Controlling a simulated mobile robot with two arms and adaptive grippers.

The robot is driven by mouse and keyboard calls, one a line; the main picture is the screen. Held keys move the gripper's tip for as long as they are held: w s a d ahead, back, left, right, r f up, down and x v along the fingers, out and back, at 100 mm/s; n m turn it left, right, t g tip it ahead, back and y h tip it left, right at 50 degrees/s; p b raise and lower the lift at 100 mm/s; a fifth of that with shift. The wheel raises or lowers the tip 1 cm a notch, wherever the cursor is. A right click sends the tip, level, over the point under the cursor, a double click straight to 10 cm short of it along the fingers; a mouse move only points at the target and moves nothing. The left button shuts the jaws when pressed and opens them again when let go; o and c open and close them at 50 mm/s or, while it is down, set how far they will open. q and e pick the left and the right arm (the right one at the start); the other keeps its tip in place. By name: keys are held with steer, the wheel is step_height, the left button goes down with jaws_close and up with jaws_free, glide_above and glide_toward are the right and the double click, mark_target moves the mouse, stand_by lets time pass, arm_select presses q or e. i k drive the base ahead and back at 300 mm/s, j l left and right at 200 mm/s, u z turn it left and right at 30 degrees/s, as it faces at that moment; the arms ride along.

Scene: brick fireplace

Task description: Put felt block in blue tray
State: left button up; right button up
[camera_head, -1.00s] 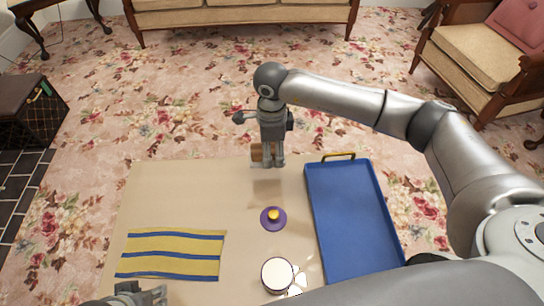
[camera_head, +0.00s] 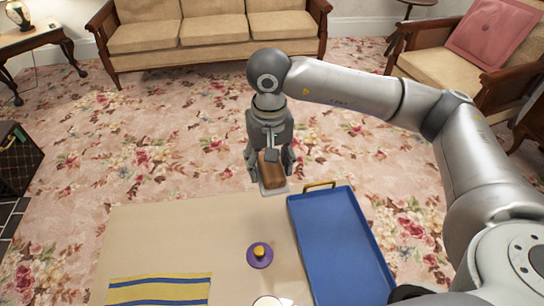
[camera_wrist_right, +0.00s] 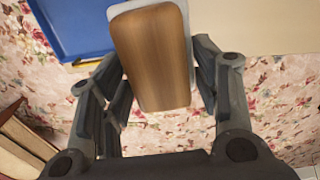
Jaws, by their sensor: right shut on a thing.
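The felt block (camera_head: 271,175) has a brown wooden back and a pale grey underside. My right gripper (camera_head: 270,166) is shut on it, with a finger on each side, at the table's far edge. The gap between block and table is hard to judge. In the right wrist view the block (camera_wrist_right: 152,58) sits between the fingers, its pale layer showing at the top. The blue tray (camera_head: 340,245) lies to the right of the block on the table, with a yellow handle (camera_head: 320,185) at its far end. No block is in its visible part. My left gripper is out of view.
A purple disc with a yellow knob (camera_head: 260,255) stands left of the tray. A yellow and blue striped cloth (camera_head: 160,289) lies at the front left. A white round top (camera_head: 267,301) is cut off at the bottom. The middle of the beige table (camera_head: 190,235) is clear.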

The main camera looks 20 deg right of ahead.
mark_target(328, 220)
steer(key=i+j+z, duration=0.1)
steer(key=z, duration=0.3)
steer(key=i+j+z, duration=0.1)
steer(key=z, duration=0.3)
steer(key=i+j+z, duration=0.1)
steer(key=z, duration=0.3)
